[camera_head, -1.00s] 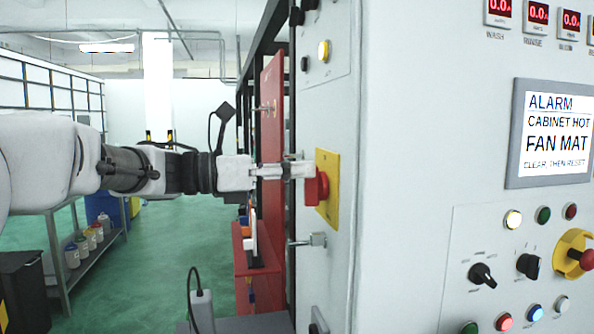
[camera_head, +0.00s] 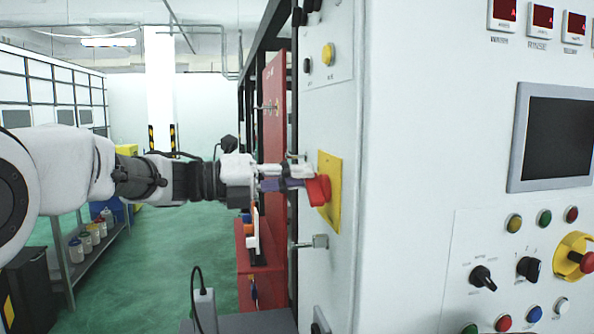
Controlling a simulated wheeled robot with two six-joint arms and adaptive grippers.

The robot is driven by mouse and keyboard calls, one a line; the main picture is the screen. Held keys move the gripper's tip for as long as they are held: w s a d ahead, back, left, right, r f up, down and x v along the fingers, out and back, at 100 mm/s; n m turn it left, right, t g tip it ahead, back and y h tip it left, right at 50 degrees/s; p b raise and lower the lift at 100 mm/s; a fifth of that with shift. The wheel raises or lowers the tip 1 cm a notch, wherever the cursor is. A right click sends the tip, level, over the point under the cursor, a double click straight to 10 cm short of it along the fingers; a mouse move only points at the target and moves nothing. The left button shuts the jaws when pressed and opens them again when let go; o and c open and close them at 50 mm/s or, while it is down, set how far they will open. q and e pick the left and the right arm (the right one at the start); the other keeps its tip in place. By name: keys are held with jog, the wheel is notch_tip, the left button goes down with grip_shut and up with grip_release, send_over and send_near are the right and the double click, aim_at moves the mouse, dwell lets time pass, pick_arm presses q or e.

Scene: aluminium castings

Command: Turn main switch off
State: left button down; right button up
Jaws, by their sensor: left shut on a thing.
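The main switch (camera_head: 318,190) is a red handle on a yellow plate (camera_head: 333,205), on the side face of the white cabinet in the head view. My left gripper (camera_head: 298,180) reaches in from the left and is shut on the red handle. The handle looks tilted, and its near part is partly covered by the fingers. The display screen (camera_head: 555,138) on the cabinet front is dark, and the panel lamps look unlit. My right gripper is not in view.
A metal latch (camera_head: 312,241) sticks out below the switch. A yellow button (camera_head: 327,54) sits above it. A red panel (camera_head: 273,150) stands behind the gripper. On the front are black knobs (camera_head: 483,278) and a red emergency button (camera_head: 587,262) on yellow.

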pick_arm(q)
jog(key=shift+w+f+n, duration=0.1)
jog(key=shift+n, duration=0.5)
jog(key=c, duration=1.2)
grip_release()
jog(key=shift+f, duration=0.1)
jog(key=v, duration=1.2)
